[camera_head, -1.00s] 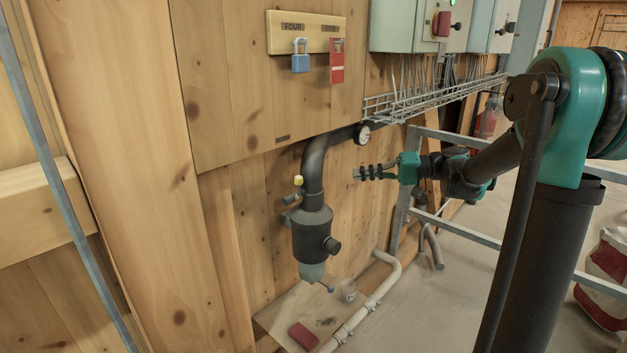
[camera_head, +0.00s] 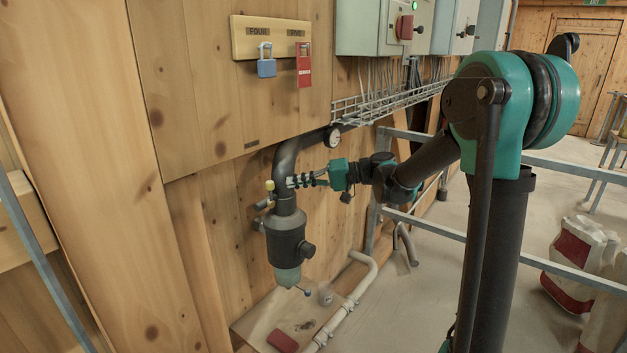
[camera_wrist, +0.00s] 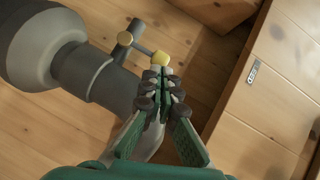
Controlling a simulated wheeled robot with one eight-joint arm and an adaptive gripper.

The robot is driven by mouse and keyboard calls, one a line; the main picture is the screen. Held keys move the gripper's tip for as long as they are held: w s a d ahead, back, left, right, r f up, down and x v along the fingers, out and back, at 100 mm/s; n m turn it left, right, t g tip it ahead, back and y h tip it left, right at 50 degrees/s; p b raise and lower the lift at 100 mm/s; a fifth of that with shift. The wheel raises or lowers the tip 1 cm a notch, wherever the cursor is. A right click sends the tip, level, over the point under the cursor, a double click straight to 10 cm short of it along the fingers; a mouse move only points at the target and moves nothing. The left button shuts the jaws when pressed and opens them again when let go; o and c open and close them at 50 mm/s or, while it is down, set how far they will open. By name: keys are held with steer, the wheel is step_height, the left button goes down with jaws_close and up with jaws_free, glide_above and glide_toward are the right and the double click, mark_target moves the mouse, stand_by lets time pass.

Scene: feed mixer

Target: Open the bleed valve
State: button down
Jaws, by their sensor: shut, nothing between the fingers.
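A small valve with a yellow knob (camera_head: 270,185) sits on the side of the dark vertical pipe (camera_head: 286,160), above a dark filter body (camera_head: 286,240). My gripper (camera_head: 290,182) is shut and empty, level with the knob at the pipe. In the wrist view the fingertips (camera_wrist: 160,82) are just short of the knob; I cannot tell whether they touch it.
A wooden board holds a blue padlock (camera_head: 266,64) and a red tag (camera_head: 304,66). A wire cable tray (camera_head: 385,105) and grey railing (camera_head: 408,215) are close to my arm. A red block (camera_head: 283,341) lies below.

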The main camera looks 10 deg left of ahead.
mark_target(272, 186)
steer(key=shift+x, duration=1.7)
steer(key=shift+s+a+r+n+t+h, duration=0.1)
steer(key=shift+s+a+n+t+h, duration=0.2)
steer(key=shift+s+n+h, duration=0.25)
steer(key=s+a+f+n+t+h, duration=0.1)
steer(key=s+n+t, duration=0.1)
steer(key=s+a+f+n+t+h, duration=0.1)
steer(key=s+n+t+h, duration=0.1)
steer(key=n, duration=0.1)
steer(key=s+a+f+n+t+h, duration=0.1)
steer(key=s+n+t+h, duration=0.1)
steer(key=shift+a, duration=0.3)
steer(key=shift+w+d+f, duration=0.25)
steer(key=shift+w+d, duration=0.15)
steer(key=shift+w, duration=0.2)
stand_by(0.3)
